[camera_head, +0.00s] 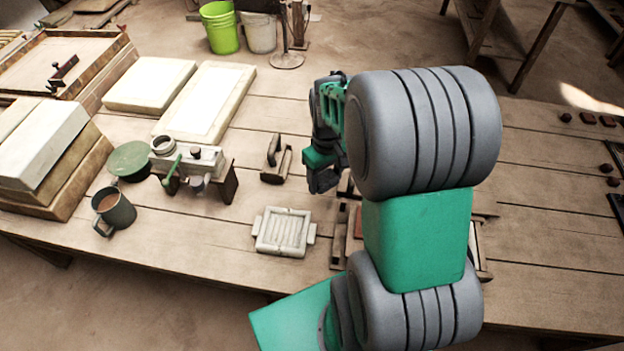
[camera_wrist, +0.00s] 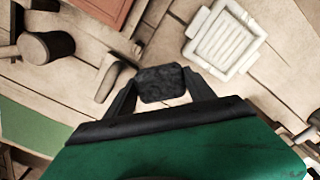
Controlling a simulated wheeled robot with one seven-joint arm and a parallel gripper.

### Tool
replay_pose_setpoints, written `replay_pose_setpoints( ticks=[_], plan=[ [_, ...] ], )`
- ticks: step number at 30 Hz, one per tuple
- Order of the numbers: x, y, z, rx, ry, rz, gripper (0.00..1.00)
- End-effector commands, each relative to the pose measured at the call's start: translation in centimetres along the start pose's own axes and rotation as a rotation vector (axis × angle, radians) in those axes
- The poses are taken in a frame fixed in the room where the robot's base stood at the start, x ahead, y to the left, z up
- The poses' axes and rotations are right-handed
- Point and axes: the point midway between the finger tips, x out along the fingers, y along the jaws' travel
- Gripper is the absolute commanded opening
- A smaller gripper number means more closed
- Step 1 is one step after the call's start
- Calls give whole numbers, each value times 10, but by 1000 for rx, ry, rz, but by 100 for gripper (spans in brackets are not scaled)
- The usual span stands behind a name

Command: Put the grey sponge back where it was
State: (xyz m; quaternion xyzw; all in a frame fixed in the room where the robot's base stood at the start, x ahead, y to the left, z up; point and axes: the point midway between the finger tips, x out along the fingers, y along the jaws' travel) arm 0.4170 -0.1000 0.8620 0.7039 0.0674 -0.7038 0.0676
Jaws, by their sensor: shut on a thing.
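In the wrist view the grey sponge (camera_wrist: 162,84) is a small dark, rough block between the two fingertips of my gripper (camera_wrist: 160,88). The fingers are shut on its two sides. In the head view my gripper (camera_head: 323,180) hangs over the table, above and to the right of the white ribbed tray. I cannot make out the sponge in that view. Whether the sponge touches the table is not clear.
The white ribbed tray (camera_head: 284,232) also shows in the wrist view (camera_wrist: 225,40). A handled wooden tool (camera_head: 276,160) stands left of my gripper. A mug (camera_head: 114,210) and a small metal device (camera_head: 190,160) stand farther left. Bare planks lie between them.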

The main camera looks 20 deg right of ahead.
Motion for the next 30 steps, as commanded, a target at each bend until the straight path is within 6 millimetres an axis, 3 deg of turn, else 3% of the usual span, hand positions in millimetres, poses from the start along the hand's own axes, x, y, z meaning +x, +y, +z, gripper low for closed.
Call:
replay_pose_setpoints(
  ticks=[4,11,15,21,30],
  plan=[
    [19,10,-42,-3,-4,-2,30],
    [65,19,-78,-2,-3,-1,30],
    [80,21,-89,-2,-3,-2,30],
    [106,21,-88,-2,-1,-1,30],
    [111,21,-88,-2,0,0,30]
  ],
)
